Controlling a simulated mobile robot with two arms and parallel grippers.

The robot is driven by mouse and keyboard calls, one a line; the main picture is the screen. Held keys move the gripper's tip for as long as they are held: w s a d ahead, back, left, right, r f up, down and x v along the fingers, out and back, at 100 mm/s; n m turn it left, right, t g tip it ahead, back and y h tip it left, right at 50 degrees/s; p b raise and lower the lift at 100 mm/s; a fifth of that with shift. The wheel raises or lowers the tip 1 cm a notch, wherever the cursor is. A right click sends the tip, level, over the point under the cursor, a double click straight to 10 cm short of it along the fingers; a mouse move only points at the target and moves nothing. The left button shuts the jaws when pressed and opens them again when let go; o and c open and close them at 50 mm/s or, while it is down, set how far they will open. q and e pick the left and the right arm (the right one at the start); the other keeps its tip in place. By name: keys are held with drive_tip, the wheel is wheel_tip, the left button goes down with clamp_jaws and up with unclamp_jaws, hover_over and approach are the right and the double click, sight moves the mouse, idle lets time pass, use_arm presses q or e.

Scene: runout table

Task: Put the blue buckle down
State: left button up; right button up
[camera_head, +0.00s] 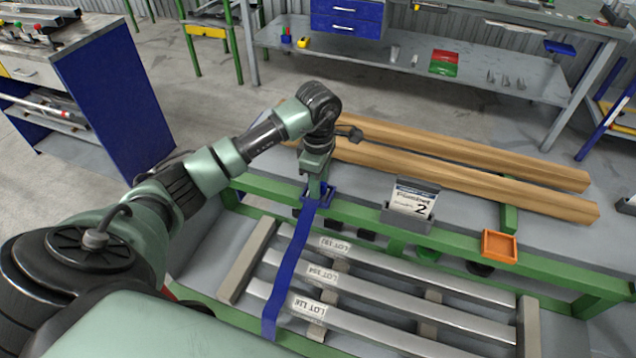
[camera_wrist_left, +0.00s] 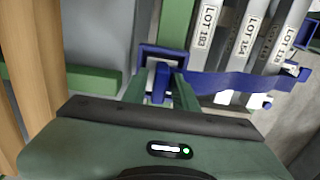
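The blue buckle (camera_head: 329,191) is a square blue frame at the green front rail of the table, at the end of a blue strap (camera_head: 291,262). My left gripper (camera_head: 316,188) points down at it, with its fingers on either side of the buckle's middle part. In the left wrist view the buckle (camera_wrist_left: 147,50) shows around and between the fingertips (camera_wrist_left: 161,85). The gripper looks shut on it. Whether the buckle touches the table top is hard to tell. My right gripper is not in view.
The strap crosses grey bars (camera_head: 375,292) with LOT labels on the lower rack. Two long wooden beams (camera_head: 450,165) lie on the table (camera_head: 365,188). A card holder (camera_head: 407,214) and an orange tray (camera_head: 499,247) are to the right. A blue-sided cabinet (camera_head: 125,105) stands at left.

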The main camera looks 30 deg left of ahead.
use_arm(q)
drive_tip(key=shift+r, duration=0.3)
wheel_tip(320, 180, up, 12)
drive_tip(key=b, duration=0.1)
drive_tip(key=shift+b, duration=0.35)
drive_tip(key=shift+f, duration=0.15)
